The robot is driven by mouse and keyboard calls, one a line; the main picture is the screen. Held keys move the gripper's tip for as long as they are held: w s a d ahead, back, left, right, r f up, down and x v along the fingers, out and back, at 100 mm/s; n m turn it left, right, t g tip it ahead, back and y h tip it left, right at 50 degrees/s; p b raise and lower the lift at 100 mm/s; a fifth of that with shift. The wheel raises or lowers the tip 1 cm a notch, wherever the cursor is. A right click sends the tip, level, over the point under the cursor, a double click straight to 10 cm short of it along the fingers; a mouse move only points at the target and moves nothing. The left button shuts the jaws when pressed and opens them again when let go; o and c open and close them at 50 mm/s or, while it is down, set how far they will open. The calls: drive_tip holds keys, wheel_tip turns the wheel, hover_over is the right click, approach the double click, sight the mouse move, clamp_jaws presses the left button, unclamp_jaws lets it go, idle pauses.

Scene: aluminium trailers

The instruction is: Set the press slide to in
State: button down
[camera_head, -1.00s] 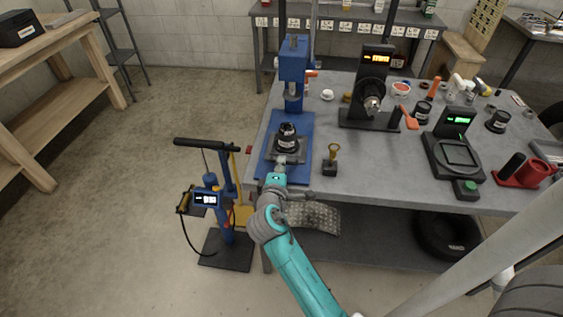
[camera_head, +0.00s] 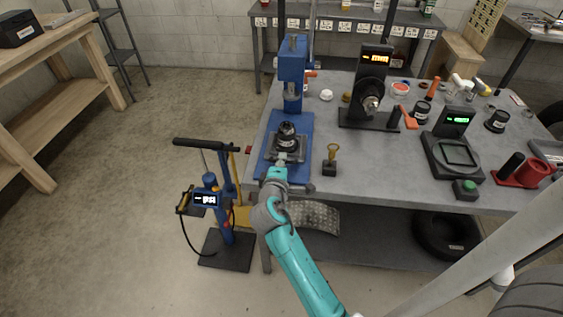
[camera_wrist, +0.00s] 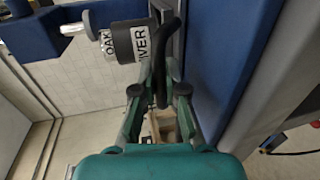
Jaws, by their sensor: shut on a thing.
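The blue press (camera_head: 292,66) stands on the left part of the grey table. Its grey slide (camera_head: 299,153) lies on the blue base, in front of the column. A black round part (camera_head: 287,140) with a white label sits on the slide, a little nearer to me than the ram (camera_head: 292,104). My gripper (camera_head: 281,163) is at the front edge of the slide. In the wrist view, my gripper (camera_wrist: 157,92) is shut on a black bar handle (camera_wrist: 161,60), with the labelled black part (camera_wrist: 128,41) just beyond it. The slide plate is mostly hidden there.
A small stand with a brass-coloured piece (camera_head: 332,158) is close to the right of the press base. A black machine with an orange display (camera_head: 374,70) stands further right. A blue floor pump (camera_head: 212,200) stands left of the table.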

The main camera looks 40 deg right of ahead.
drive_tip(key=x, duration=0.3)
drive_tip(key=r+x, duration=0.1)
drive_tip(key=x, duration=0.3)
drive_tip(key=r+x, duration=0.1)
drive_tip(key=x, duration=0.3)
drive_tip(key=shift+w+d+r, duration=0.25)
drive_tip(key=shift+w+d, duration=0.15)
drive_tip(key=c, duration=1.5)
unclamp_jaws()
drive_tip(key=shift+d, duration=0.1)
drive_tip(key=v, duration=1.2)
drive_tip(key=shift+f, duration=0.1)
